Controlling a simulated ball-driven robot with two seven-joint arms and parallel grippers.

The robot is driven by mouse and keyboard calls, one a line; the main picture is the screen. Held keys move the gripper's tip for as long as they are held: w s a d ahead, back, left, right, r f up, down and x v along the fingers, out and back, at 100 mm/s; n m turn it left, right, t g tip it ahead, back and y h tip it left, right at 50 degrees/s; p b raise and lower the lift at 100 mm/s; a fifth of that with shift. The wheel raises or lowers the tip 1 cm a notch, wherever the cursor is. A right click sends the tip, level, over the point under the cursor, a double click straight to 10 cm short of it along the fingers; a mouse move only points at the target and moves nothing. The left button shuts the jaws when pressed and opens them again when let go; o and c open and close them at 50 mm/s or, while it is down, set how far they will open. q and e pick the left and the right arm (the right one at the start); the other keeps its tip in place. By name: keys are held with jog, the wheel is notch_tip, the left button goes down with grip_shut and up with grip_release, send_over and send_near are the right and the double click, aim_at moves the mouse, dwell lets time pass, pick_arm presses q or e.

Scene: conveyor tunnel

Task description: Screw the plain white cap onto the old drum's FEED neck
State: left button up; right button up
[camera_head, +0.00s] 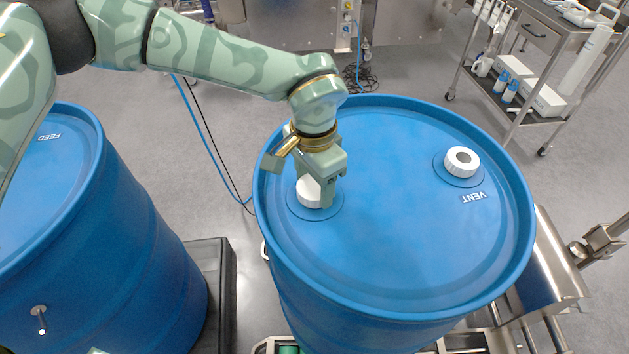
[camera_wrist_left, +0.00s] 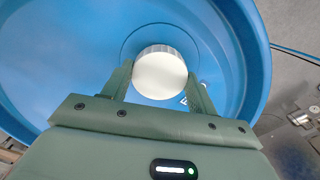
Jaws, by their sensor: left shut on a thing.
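A plain white cap (camera_head: 308,194) sits at the left neck of the large blue drum (camera_head: 400,255), on a round blue boss. My left gripper (camera_head: 318,190) reaches down over it and is shut on it. In the left wrist view, the white cap (camera_wrist_left: 160,74) lies between the two fingers of my left gripper (camera_wrist_left: 158,88), its smooth top facing the camera. The neck under it is hidden. Part of a white letter shows beside the right finger; the rest of that label is covered.
The same drum has a white ring-shaped cap (camera_head: 462,160) with a grey centre by the VENT label. A second blue drum (camera_head: 120,250), marked FEED, stands at the left. A steel cart (camera_head: 540,70) is at the back right.

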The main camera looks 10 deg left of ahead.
pick_arm(q)
jog(key=o, duration=1)
jog(key=c, duration=0.3)
